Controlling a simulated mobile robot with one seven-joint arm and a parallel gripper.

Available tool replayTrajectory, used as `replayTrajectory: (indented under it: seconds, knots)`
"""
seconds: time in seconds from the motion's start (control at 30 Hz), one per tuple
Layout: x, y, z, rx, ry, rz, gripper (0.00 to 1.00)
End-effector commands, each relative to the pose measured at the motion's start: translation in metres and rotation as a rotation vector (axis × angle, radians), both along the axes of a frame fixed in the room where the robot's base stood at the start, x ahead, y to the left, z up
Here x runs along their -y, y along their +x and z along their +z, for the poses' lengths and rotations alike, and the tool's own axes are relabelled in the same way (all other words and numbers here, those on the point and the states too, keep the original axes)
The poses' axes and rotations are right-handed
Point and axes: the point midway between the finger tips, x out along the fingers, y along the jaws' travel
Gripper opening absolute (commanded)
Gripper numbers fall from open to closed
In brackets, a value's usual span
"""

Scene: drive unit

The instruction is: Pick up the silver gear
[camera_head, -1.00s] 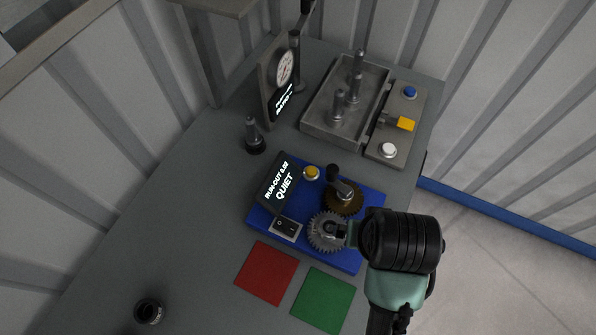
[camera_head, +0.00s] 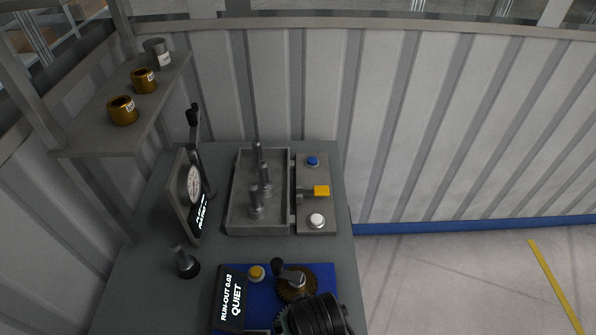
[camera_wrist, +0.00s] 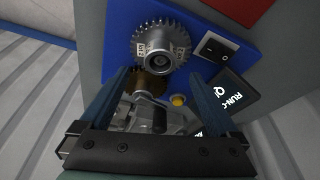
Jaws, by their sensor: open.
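The silver gear (camera_wrist: 160,46) is toothed, with a raised hub, and sits on the blue plate (camera_wrist: 118,22) in the wrist view. My gripper (camera_wrist: 159,78) is open, with its two fingers apart and nothing held. The gear lies just beyond the fingertips, near the top middle of that view. A brass gear (camera_wrist: 150,84) with a crank (camera_wrist: 158,115) shows between the fingers. In the head view, my black wrist (camera_head: 318,316) covers most of the silver gear at the bottom edge, and the fingers cannot be seen there.
A display reading "RUN-OUT 0.02 QUIET" (camera_head: 232,297), a yellow button (camera_head: 256,273) and a black rocker switch (camera_wrist: 214,44) are close by. Behind stand a grey tray with posts (camera_head: 240,222), a button panel (camera_head: 318,215) and a dial gauge (camera_head: 193,185). A shelf (camera_head: 90,138) holds several bushings.

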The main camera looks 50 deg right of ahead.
Motion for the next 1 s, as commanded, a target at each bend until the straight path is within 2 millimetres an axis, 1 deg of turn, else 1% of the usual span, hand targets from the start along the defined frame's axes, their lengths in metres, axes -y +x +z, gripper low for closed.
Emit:
replayTrajectory:
  seconds: [0.2,0.3,0.4,0.63,0.67,0.7,0.77,0.9,0.97,1.0]
  knots:
    - [0.003,0.003,-0.027,-0.003,0.002,0.0,0.96]
    - [0.005,0.006,-0.036,-0.002,0.001,0.001,0.96]
    - [0.006,0.007,-0.041,-0.001,0.0,0.001,0.96]
    - [0.006,0.008,-0.042,-0.001,-0.001,0.001,0.96]
    - [0.006,0.007,-0.042,-0.001,-0.001,0.001,0.93]
    - [0.006,0.007,-0.042,-0.001,-0.001,0.001,0.86]
    - [0.006,0.007,-0.042,-0.001,-0.001,0.001,0.75]
    - [0.006,0.007,-0.042,-0.002,-0.001,0.001,0.5]
    - [0.006,0.007,-0.042,-0.002,-0.001,0.001,0.39]
    - [0.006,0.007,-0.042,-0.002,-0.001,0.001,0.32]
